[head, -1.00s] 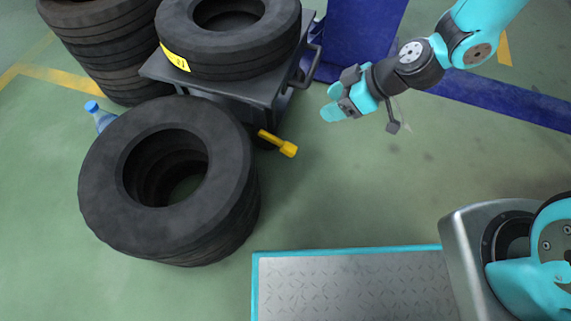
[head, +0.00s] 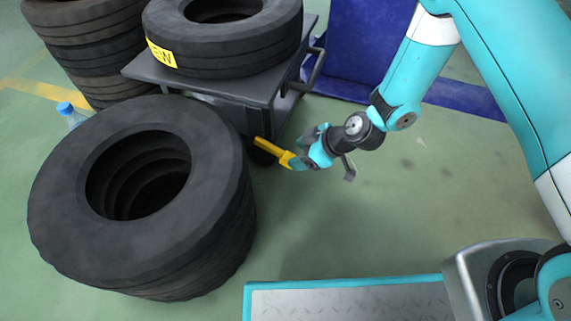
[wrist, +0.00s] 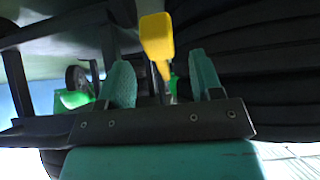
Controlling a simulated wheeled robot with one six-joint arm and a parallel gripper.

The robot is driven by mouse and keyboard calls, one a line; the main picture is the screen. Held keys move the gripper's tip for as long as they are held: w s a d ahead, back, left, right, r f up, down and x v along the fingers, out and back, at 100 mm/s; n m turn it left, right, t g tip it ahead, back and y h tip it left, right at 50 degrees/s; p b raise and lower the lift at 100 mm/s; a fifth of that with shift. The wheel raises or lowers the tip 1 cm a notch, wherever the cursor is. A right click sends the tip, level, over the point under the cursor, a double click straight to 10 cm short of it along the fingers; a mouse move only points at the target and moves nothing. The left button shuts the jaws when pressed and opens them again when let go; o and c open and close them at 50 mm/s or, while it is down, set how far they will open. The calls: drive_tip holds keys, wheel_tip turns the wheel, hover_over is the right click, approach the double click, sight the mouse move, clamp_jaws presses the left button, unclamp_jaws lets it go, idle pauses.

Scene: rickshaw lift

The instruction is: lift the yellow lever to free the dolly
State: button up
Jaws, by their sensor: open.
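The yellow lever (head: 273,151) sticks out from the lower side of the dark dolly (head: 255,95), near its wheel. My gripper (head: 297,163) is at the free end of the lever in the head view. In the wrist view the lever's yellow end (wrist: 157,37) shows between and beyond the two teal fingertips of my gripper (wrist: 165,80), which are spread apart. I cannot tell whether a finger touches the lever. A black tyre with a yellow label (head: 161,54) lies on top of the dolly.
A stack of large tyres (head: 215,215) stands close left of the lever. More tyres (head: 85,50) are stacked behind, with a blue bottle (head: 70,114) nearby. A blue panel (head: 365,45) stands behind the dolly. Green floor (head: 400,220) to the right is clear.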

sight(290, 156)
drive_tip(key=b+x, duration=0.2)
drive_tip(key=x, duration=0.4)
drive_tip(key=shift+r, duration=0.1)
clamp_jaws()
drive_tip(key=shift+d+r, duration=0.1)
